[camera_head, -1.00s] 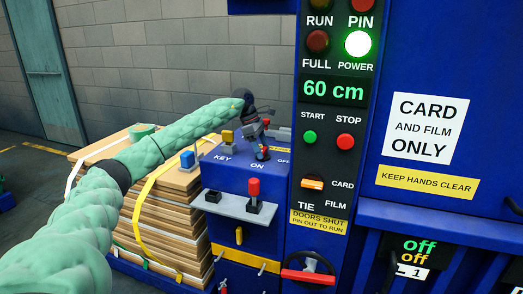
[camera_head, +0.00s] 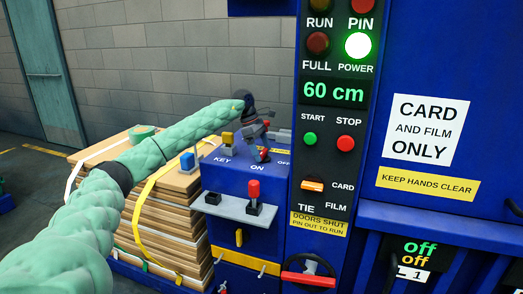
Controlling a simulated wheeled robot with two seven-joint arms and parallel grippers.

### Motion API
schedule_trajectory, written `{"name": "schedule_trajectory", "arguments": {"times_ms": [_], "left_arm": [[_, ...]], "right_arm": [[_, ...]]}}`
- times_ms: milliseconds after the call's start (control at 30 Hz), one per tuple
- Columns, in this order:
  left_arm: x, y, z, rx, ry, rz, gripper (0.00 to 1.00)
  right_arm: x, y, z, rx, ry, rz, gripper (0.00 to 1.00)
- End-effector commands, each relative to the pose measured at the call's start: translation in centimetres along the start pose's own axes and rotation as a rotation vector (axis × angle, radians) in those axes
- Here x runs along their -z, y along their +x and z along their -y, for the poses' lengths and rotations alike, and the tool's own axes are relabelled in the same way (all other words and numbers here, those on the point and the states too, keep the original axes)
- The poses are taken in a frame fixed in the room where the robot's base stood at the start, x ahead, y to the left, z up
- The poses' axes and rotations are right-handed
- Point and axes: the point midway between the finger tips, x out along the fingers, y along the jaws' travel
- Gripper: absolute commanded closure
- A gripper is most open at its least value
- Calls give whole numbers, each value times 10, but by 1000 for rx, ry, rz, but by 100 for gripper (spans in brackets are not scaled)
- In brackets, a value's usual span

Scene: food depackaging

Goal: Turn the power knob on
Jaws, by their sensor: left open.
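The power knob (camera_head: 264,155), small and red, sits on the sloped top of the blue control box (camera_head: 228,180), between the ON and OFF labels. My left gripper (camera_head: 264,140) is open just above and against it in the picture, partly covering it. I cannot tell whether the fingers touch the knob or which way it points. My right gripper is not in view.
A red-topped lever (camera_head: 254,192) stands on a grey shelf (camera_head: 236,208) below the knob. A blue-topped key (camera_head: 187,161) and yellow block (camera_head: 227,138) are to the left. START (camera_head: 310,139) and STOP (camera_head: 346,143) buttons are to the right. A strapped cardboard stack (camera_head: 160,217) stands left.

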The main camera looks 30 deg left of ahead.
Motion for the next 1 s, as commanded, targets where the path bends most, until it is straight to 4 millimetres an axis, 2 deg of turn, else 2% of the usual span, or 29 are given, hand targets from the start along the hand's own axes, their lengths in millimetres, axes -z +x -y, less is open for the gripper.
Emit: {"name": "schedule_trajectory", "arguments": {"times_ms": [167, 500, 700, 1000], "left_arm": [[0, -6, 0, -1, 0, 1, 16], [0, -54, -1, -3, 0, 1, 16], [1, -74, -1, -1, -1, 0, 16], [1, -78, 0, 1, 0, 0, 16]], "right_arm": [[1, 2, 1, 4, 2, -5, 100], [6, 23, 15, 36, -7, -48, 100], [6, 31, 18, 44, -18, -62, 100], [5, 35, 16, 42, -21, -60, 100]]}}
